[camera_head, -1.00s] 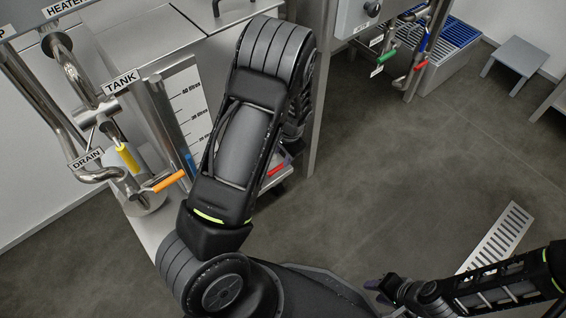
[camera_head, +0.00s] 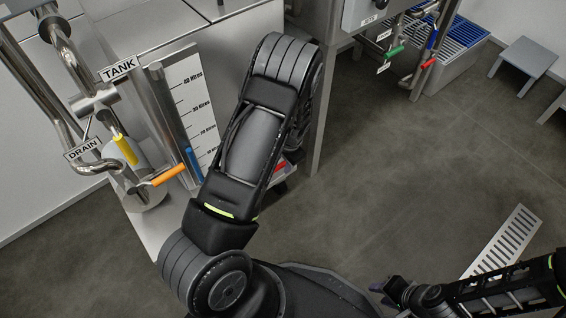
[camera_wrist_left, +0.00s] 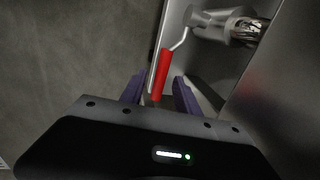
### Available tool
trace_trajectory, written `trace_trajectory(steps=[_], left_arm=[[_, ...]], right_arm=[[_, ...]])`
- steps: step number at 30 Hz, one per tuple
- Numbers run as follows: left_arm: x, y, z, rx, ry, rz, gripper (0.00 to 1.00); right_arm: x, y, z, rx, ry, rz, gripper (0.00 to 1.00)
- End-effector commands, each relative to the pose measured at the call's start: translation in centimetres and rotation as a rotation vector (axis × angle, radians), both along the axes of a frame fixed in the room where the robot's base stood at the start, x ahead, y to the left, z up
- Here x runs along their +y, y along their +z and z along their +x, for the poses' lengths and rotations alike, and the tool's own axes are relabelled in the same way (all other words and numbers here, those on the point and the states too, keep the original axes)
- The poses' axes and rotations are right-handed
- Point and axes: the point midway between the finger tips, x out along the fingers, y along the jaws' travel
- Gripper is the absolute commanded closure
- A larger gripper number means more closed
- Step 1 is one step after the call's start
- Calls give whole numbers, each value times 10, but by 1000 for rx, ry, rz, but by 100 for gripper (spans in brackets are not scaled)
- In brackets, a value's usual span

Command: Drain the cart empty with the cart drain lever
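In the left wrist view a red-handled lever (camera_wrist_left: 162,72) on a bent silver rod joins a metal outlet pipe (camera_wrist_left: 240,27). My left gripper (camera_wrist_left: 158,90) has its two purple fingers apart, one on each side of the red handle's lower end. I cannot tell whether either finger touches it. In the head view part of a red handle (camera_head: 280,168) shows just right of my left arm, which hides the left gripper. My right gripper (camera_head: 383,287) is low at the right, away from the levers; its finger opening is unclear.
A tank with a level scale (camera_head: 190,108) stands left of my arm. Beside it are a yellow handle (camera_head: 125,150), an orange handle (camera_head: 168,175) and a blue handle (camera_head: 193,163). More valves (camera_head: 429,63) and a grey stool (camera_head: 527,60) stand at upper right. The central floor is clear.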

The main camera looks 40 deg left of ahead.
Motion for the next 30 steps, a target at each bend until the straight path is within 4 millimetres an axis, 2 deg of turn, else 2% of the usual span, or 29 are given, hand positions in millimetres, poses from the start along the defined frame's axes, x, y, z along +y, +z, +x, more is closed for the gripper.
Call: trace_trajectory(steps=[5,19,30], left_arm=[[0,1,0,0,0,0,62],[0,1,0,0,0,0,100],[0,1,0,0,0,0,100]], right_arm=[[0,0,0,-1,0,0,64],[0,0,0,0,1,0,64],[0,0,0,0,0,0,64]])
